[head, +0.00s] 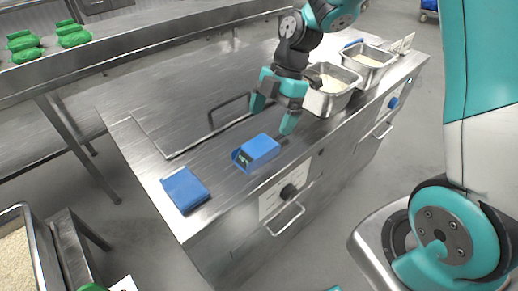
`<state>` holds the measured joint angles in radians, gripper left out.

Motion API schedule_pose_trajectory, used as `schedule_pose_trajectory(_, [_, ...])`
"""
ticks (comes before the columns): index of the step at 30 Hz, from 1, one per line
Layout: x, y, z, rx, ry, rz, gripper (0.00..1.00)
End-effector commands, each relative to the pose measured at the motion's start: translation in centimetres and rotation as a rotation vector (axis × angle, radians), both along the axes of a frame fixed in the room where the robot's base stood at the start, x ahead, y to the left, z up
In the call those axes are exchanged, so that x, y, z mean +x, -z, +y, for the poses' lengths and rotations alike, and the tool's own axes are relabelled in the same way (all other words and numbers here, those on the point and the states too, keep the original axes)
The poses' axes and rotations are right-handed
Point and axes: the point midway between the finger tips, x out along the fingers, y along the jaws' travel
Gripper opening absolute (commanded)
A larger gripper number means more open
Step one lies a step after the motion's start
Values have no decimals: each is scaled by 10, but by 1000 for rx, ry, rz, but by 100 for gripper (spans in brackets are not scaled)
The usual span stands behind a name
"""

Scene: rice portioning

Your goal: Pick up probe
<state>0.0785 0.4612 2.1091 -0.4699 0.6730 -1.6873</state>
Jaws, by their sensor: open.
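A blue boxy device (259,149) with a small dark display lies on the steel counter near its front edge. A small dark piece (284,141) sticks out at its right end; it may be the probe, but it is too small to tell. My gripper (271,119) has teal fingers and points down just above and behind the device. Its jaws are apart with nothing seen between them. The right fingertip is close to the dark piece; I cannot tell whether they touch.
Steel pans with pale contents, a nearer one (331,103) and a farther one (371,75), stand right of my gripper. A folded blue cloth (185,190) lies at the counter's left corner. Green items (73,35) sit on a back shelf.

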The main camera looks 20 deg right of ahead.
Motion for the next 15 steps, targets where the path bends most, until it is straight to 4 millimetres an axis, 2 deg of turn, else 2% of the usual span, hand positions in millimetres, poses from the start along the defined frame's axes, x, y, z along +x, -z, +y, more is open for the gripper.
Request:
schedule_pose_trajectory(3, [-3,19,8,0,-1,4,89])
schedule_pose_trajectory(11, [-5,37,16,-1,-1,3,89])
schedule_pose_trajectory(15, [-8,56,27,-2,-1,6,89])
